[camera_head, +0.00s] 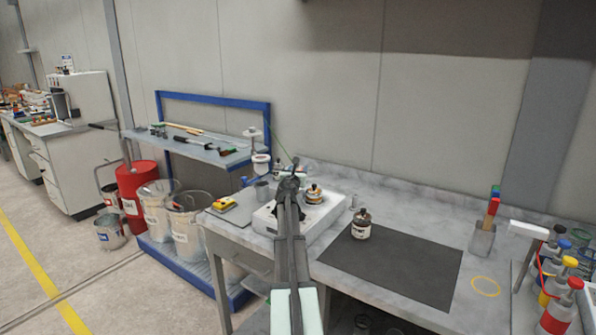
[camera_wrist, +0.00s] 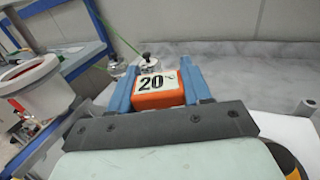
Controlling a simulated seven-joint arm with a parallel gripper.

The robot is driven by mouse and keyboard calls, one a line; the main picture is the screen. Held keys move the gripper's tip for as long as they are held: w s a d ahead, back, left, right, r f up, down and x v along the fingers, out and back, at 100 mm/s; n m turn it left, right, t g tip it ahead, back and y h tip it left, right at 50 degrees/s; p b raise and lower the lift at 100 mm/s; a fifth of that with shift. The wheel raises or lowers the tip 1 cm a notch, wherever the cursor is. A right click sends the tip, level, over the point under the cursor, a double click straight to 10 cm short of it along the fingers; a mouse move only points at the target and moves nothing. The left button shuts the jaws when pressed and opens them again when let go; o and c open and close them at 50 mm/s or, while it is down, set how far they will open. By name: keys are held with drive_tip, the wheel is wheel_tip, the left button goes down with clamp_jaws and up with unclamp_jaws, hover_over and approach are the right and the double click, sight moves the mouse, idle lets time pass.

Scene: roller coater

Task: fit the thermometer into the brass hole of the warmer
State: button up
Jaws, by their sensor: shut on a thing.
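My gripper (camera_wrist: 156,75) has its two blue fingers shut on an orange block with a white label reading 20 °C, which I take to be the thermometer (camera_wrist: 158,98). Any stem below the block is hidden. In the head view my gripper (camera_head: 289,183) is over the left part of a white box on the bench, apparently the warmer (camera_head: 267,219). A round amber and metal piece (camera_head: 314,195) sits on the box, right of my gripper. The white top also shows at the right of the wrist view (camera_wrist: 285,130). I cannot make out the brass hole.
A labelled jar (camera_head: 361,226) stands on the dark mat (camera_head: 400,262). A yellow device (camera_head: 224,204) lies left of the box. A white funnel-like vessel (camera_wrist: 32,85) is at the left in the wrist view. Colour-topped bottles (camera_head: 558,300) stand far right. Most of the mat is clear.

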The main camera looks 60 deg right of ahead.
drive_tip(key=shift+f, duration=0.75)
idle(0.6)
drive_tip(key=o, duration=1.1)
drive_tip(key=v, duration=1.3)
drive_tip(key=shift+s+a, duration=0.25)
drive_tip(key=shift+a, duration=0.15)
